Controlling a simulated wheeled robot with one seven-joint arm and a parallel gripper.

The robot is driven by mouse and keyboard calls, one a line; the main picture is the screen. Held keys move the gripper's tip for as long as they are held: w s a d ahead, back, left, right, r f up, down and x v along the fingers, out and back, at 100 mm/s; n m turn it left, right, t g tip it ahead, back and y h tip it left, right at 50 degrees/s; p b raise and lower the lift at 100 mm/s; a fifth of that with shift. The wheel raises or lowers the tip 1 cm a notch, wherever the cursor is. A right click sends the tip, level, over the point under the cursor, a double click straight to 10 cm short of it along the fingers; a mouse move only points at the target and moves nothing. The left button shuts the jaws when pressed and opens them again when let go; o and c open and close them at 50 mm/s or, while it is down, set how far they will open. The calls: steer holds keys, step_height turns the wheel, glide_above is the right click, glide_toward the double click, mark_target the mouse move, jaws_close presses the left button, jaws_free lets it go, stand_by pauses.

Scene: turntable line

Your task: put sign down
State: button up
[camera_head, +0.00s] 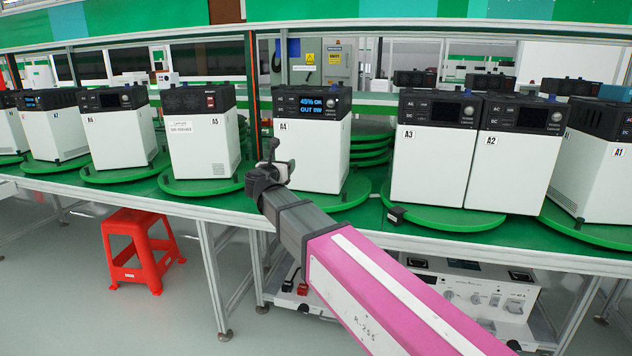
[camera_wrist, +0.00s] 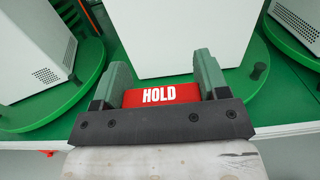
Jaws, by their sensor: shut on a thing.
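The sign is a small red piece with the white word HOLD (camera_wrist: 160,95). In the wrist view it sits between the two green-grey fingers of my gripper (camera_wrist: 164,74), which is shut on it. In the head view my gripper (camera_head: 273,165) is at the front of the green turntable (camera_head: 345,194) that bears the white unit A4 (camera_head: 309,153). The sign cannot be made out in the head view. In the wrist view a white unit (camera_wrist: 175,40) stands just beyond the sign. I cannot tell whether the sign touches the surface.
Unit A5 (camera_head: 200,150) stands on a turntable to the left, and units A3 (camera_head: 428,165) and A2 (camera_head: 512,170) share one to the right. A small black block (camera_head: 397,215) sits at that turntable's edge. A red stool (camera_head: 140,250) stands on the floor.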

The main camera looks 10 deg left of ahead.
mark_target(302, 178)
steer(key=w+d+f, duration=0.1)
steer(key=w+f, duration=0.1)
steer(key=w, duration=0.1)
steer(key=w+d+f, duration=0.1)
steer(key=w+f, duration=0.1)
steer(key=w, duration=0.2)
steer(key=w+d+f, duration=0.1)
steer(key=w+f, duration=0.1)
steer(key=w, duration=0.2)
steer(key=shift+f, duration=0.3)
steer(key=shift+d+f, duration=0.1)
steer(key=shift+f, duration=1.9)
steer(key=shift+f, duration=0.1)
steer(key=o, duration=1)
steer(key=shift+c, duration=0.2)
steer(key=shift+s, duration=0.15)
steer(key=s+a, duration=0.1)
steer(key=s, duration=1)
steer(key=shift+s, duration=0.35)
